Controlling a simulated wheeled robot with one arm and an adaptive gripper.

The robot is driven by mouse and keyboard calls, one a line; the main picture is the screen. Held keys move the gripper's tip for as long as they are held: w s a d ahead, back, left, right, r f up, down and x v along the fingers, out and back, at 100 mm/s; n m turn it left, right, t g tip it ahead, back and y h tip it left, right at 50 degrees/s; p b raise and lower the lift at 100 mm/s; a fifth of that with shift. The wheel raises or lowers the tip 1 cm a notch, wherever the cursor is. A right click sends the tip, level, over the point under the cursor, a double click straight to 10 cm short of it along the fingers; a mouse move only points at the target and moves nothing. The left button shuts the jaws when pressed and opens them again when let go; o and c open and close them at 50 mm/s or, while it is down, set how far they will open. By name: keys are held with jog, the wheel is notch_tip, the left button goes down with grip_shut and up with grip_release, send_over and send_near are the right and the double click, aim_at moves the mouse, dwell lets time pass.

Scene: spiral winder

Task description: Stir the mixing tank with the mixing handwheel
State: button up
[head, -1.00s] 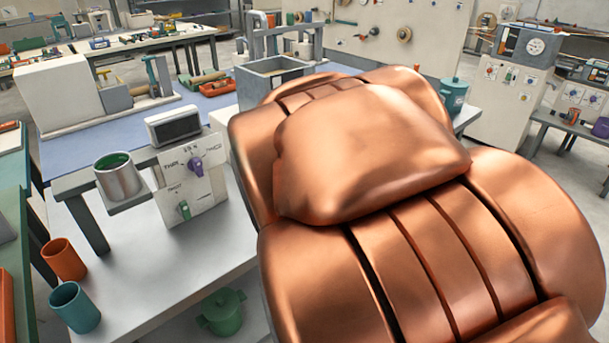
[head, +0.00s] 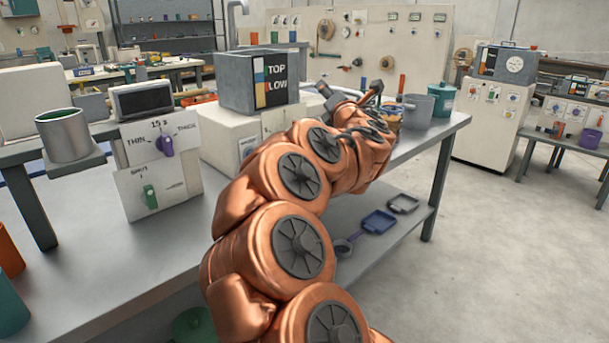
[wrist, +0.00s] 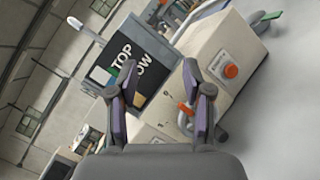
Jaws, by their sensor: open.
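A grey box marked TOP and LOW (head: 236,92), which looks like the mixing tank, stands on a white housing on the bench. It also shows in the wrist view (wrist: 105,72), tilted. An orange handle (wrist: 184,108) on a dark mount shows at the housing in the wrist view, between my fingers in the picture. It may be the mixing handwheel, but I cannot tell for sure. My gripper (wrist: 168,90) is open, with nothing between its fingers and apart from the housing. In the head view my arm hides part of the housing and the handle.
An orange round knob (wrist: 231,71) sits on the housing's face. A panel with a purple knob (head: 165,144) and a green switch (head: 150,196) stands left of my arm. A metal cup (head: 64,140) is farther left. A teal lidded pot (head: 442,100) stands near the bench's right end.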

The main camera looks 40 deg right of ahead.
jog(key=f+n+y+b, duration=0.2)
jog(key=f+n+y, duration=0.1)
jog(key=f, duration=0.3)
jog(key=a+f+n+y+b, duration=0.1)
jog(key=f+n+y+b, duration=0.1)
jog(key=f, duration=0.4)
jog(key=f+n+t+y+b, duration=0.1)
jog(key=f+n+y+b, duration=0.2)
jog(key=f+n, duration=0.3)
jog(key=shift+s+a+f+y, duration=0.25)
jog(key=shift+f+y, duration=0.2)
jog(key=shift+y, duration=0.35)
jog(key=shift+w+d+b, duration=0.15)
jog(key=shift+w+b, duration=0.65)
jog(key=shift+w, duration=3.05)
jog(key=shift+r, duration=0.1)
grip_shut()
